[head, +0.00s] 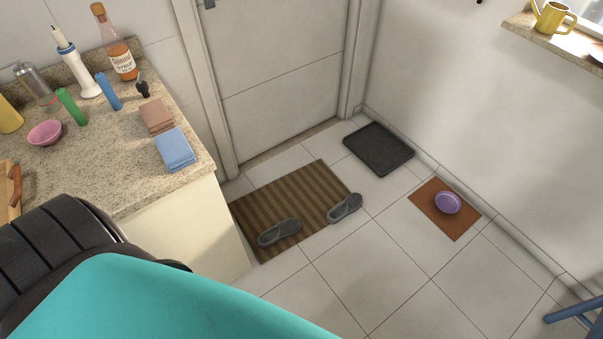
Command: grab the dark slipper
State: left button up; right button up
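Two dark grey slippers lie by the door on a brown striped mat (310,187). The left slipper (279,232) lies on the mat near its front edge. The right slipper (345,208) lies at the mat's right edge, partly over the floor tiles. The two look alike in colour and sit apart from each other. Neither of my grippers shows in the head view.
A granite counter (95,175) stands at the left with bottles, folded cloths and a pink bowl. A black tray (378,148) and a brown mat (425,208) with a purple bowl (447,202) lie along the right wall. Tiles in front are clear. Blue legs (575,312) show lower right.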

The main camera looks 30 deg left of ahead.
aim_at(289, 227)
jog(key=i+l+u, duration=0.1)
jog(key=i+u, duration=0.25)
jog(key=i, duration=0.15)
jog(key=i+l+u, duration=0.25)
jog(key=i+u, duration=0.15)
jog(key=i, duration=0.1)
